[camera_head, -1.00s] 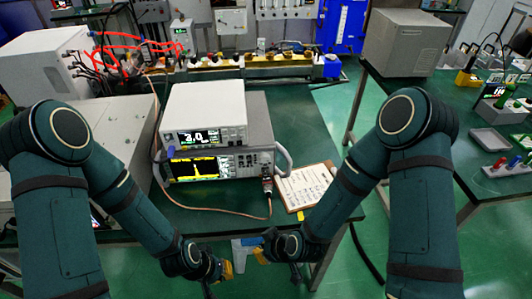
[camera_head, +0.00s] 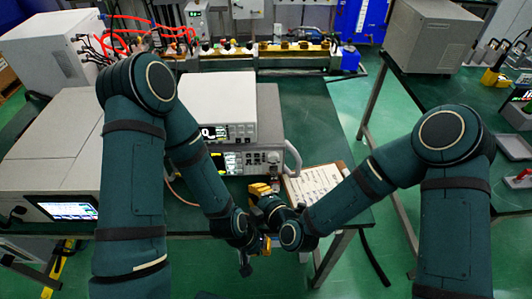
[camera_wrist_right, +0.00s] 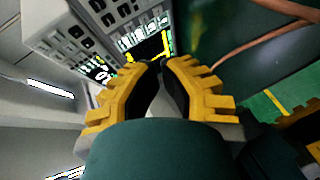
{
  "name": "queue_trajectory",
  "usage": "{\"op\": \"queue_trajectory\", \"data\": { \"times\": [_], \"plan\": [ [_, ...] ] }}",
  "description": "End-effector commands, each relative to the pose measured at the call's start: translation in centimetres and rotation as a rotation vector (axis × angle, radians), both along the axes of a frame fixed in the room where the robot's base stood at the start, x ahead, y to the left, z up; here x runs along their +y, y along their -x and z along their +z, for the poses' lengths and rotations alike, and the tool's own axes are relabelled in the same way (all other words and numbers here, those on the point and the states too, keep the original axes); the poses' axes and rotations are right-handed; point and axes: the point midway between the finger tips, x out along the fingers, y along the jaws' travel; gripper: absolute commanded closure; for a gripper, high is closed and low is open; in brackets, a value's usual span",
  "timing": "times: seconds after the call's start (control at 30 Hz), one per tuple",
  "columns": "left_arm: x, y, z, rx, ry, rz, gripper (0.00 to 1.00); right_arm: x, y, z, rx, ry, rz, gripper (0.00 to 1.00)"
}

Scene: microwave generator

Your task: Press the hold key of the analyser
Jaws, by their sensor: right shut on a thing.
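The analyser (camera_head: 252,160) is the lower of two stacked instruments on the green bench. I cannot make out which key is hold. My right gripper (camera_head: 258,189), also in the right wrist view (camera_wrist_right: 162,65), is shut, in front of and below the analyser's front. What is between its fingers cannot be made out. My left gripper (camera_head: 266,245) is lower, by the bench's front edge; its jaw opening is unclear.
A white instrument (camera_head: 217,97) rests on the analyser. A large grey machine (camera_head: 45,145) with a screen stands at the left. Cables and a valve rail (camera_head: 262,57) run along the back.

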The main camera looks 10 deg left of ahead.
Motion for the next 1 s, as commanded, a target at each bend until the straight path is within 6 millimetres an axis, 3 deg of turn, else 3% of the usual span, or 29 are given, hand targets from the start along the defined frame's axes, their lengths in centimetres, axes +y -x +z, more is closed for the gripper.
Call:
{"op": "queue_trajectory", "data": {
  "times": [0.47,1.0],
  "plan": [
    [0.0,0.0,0.1,-0.001,0.000,0.000,1.00,0.2,-0.6,0.1,-0.004,0.001,0.000,1.00],
    [0.0,-0.2,0.3,-0.004,-0.001,0.004,1.00,2.0,-6.8,-0.1,-0.006,0.001,0.002,1.00]
  ]
}}
